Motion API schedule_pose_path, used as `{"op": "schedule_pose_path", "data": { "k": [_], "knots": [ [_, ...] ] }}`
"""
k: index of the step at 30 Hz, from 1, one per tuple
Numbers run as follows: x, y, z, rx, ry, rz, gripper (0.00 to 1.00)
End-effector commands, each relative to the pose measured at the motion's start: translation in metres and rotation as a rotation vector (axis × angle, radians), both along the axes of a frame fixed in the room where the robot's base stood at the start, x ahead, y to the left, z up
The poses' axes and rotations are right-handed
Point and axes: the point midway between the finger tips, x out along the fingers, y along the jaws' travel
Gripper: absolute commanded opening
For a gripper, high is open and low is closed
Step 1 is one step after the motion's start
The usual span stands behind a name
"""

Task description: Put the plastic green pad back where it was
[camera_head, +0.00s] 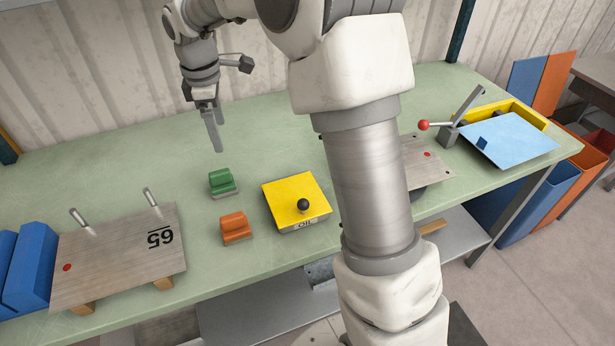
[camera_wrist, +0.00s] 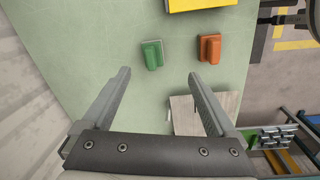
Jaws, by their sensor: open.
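The green pad (camera_head: 222,182) lies on the green table, just behind an orange pad (camera_head: 235,227). In the wrist view the green pad (camera_wrist: 152,55) shows ahead of my fingertips and left of the orange pad (camera_wrist: 209,48). My gripper (camera_head: 217,148) hangs above the table, behind the green pad and apart from it. In the wrist view my gripper (camera_wrist: 158,75) has its two fingers wide apart with nothing between them.
A yellow box marked OIL (camera_head: 290,200) with a black knob stands right of the pads. A metal plate marked 65 (camera_head: 115,255) with two pegs is at left, beside blue blocks (camera_head: 30,268). A blue sheet (camera_head: 508,139) and a red-knobbed lever (camera_head: 424,125) are at right.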

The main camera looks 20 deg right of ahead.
Motion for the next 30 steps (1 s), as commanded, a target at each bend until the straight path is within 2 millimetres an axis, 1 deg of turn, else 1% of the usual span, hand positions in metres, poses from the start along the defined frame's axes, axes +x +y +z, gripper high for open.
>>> {"op": "schedule_pose_path", "data": {
  "k": [1,6,9,15,22,26,30],
  "knots": [
    [-0.012,-0.006,0.015,-0.002,-0.023,-0.05,0.93],
    [-0.05,-0.023,0.049,0.009,-0.088,-0.228,0.93],
    [-0.073,-0.034,0.066,0.023,-0.126,-0.336,0.93],
    [-0.124,-0.053,0.089,0.069,-0.199,-0.554,0.93],
    [-0.184,-0.072,0.102,0.155,-0.276,-0.803,0.93],
    [-0.218,-0.081,0.102,0.216,-0.312,-0.948,0.93],
    [-0.251,-0.088,0.096,0.291,-0.343,-1.092,0.93]
  ]
}}
